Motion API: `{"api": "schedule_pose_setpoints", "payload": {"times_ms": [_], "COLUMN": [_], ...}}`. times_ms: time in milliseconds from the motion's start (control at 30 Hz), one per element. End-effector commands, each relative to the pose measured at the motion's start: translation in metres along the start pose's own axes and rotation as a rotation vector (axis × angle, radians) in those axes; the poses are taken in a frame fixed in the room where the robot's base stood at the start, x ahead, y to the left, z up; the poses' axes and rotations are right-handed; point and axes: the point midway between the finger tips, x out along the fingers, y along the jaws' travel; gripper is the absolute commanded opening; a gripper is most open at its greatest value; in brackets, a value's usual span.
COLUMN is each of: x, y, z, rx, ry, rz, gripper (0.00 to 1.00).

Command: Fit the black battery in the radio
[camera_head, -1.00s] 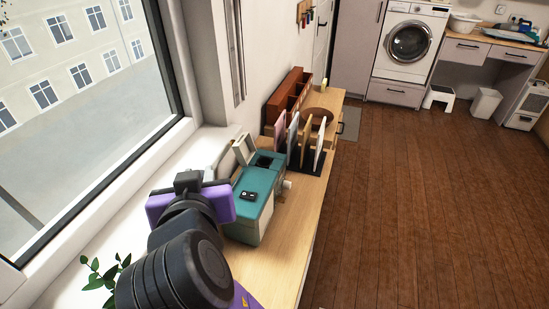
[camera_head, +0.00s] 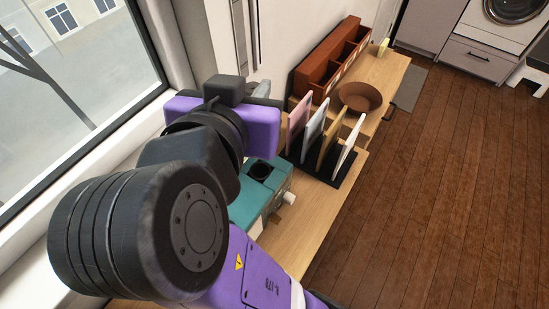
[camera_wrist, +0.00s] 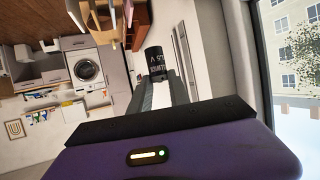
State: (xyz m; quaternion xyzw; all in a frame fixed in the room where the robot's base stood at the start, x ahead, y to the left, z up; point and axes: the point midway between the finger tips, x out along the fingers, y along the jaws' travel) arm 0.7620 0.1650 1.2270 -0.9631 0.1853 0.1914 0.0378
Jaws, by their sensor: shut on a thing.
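The teal radio (camera_head: 250,205) stands on the wooden counter, partly covered by my arm in the head view. A dark round opening (camera_head: 261,171) shows in its top at the far end. The black battery (camera_wrist: 155,62) with pale lettering is in the wrist view, at the fingertips of my gripper (camera_wrist: 160,80). My gripper is shut on the battery and holds it up clear of the counter. In the head view my purple hand is above and left of the radio's far end; the fingertips and the battery are hidden there.
A black rack (camera_head: 328,178) with several upright boards stands just beyond the radio. A brown bowl (camera_head: 361,97) and a reddish-brown compartment box (camera_head: 330,62) lie farther along the counter. The window is close on the left. The floor (camera_head: 440,190) on the right is clear.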

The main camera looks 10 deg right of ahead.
Motion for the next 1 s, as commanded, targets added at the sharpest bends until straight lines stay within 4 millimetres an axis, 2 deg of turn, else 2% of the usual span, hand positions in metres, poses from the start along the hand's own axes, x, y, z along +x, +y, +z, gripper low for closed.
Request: {"api": "schedule_pose_setpoints", "payload": {"times_ms": [167,600,1000], "x": [0.011,0.050,0.067], "y": [0.003,0.002,0.002], "z": [0.029,0.124,0.165], "rx": [-0.007,-0.007,-0.006], "ry": [-0.005,-0.003,-0.003], "rz": [0.005,0.004,0.003], "gripper": [0.00,0.00,0.00]}}
